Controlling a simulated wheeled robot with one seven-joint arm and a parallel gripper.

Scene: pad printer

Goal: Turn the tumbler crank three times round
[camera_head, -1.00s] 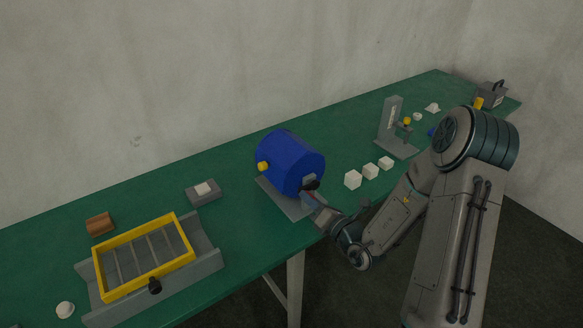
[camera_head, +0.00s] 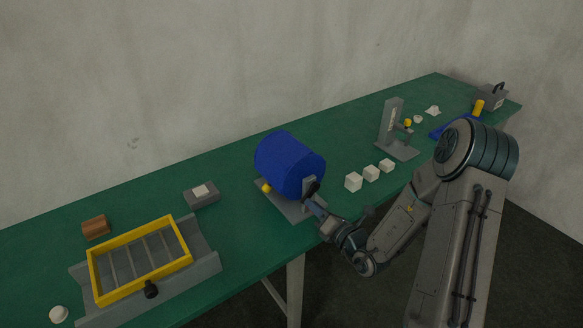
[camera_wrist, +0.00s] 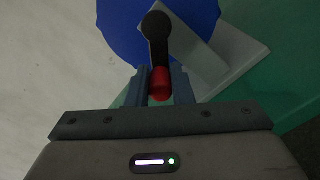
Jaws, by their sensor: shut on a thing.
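The tumbler is a blue drum (camera_head: 288,163) on a grey base plate (camera_head: 284,206) on the green table. A yellow knob (camera_head: 266,188) sits low on the drum's left side. In the wrist view the drum (camera_wrist: 120,22) is at the top. The black crank arm (camera_wrist: 158,42) runs from its hub down to a red handle (camera_wrist: 160,84). My gripper (camera_wrist: 160,82) is shut on the red handle, with one finger on each side. In the head view my gripper (camera_head: 311,203) is at the drum's right front, and the handle is mostly hidden there.
White cubes (camera_head: 371,173) stand right of the drum, with a grey stand (camera_head: 394,125) beyond. A grey block (camera_head: 201,194) and a yellow-framed tray (camera_head: 184,258) are to the left. The wall is behind the table.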

